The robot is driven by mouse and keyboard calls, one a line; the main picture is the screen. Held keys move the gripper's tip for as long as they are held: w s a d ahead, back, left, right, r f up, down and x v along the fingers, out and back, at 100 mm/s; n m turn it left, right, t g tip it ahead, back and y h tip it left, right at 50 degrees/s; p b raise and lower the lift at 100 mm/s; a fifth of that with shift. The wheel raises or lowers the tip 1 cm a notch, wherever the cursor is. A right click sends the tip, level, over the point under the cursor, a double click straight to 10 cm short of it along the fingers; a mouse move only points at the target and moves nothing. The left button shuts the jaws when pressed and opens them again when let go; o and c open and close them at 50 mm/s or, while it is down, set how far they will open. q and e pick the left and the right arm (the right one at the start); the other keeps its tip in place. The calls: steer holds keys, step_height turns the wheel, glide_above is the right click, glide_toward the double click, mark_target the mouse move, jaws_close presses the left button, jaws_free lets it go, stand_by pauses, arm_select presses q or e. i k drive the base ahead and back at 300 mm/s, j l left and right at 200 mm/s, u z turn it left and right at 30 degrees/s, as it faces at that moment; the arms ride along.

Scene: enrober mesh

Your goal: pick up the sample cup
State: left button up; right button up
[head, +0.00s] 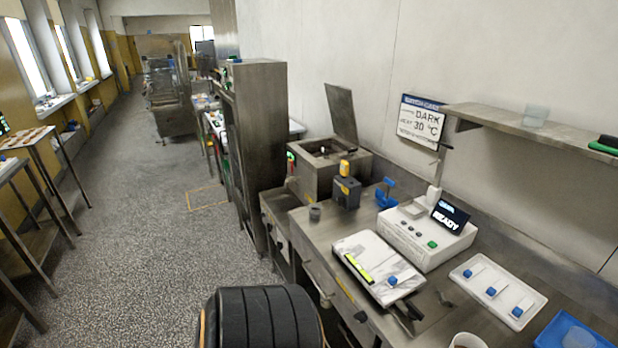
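A small grey metal cup (315,212) stands upright on the steel bench (330,233), near its left end. A white cup (467,341) is cut off by the bottom edge of the head view. A translucent tub (535,115) stands on the wall shelf. I cannot tell from their looks which of these is the sample cup. Neither of my grippers can be made out in the head view.
On the bench are a marble-patterned slab (365,255), a white instrument (425,238) reading READY, a white tray (497,292) with blue-capped items, a dark box (346,193) and an open-lidded steel unit (328,165). Floor (150,250) at left is clear.

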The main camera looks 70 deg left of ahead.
mark_target(315, 211)
steer(key=u, duration=2.25)
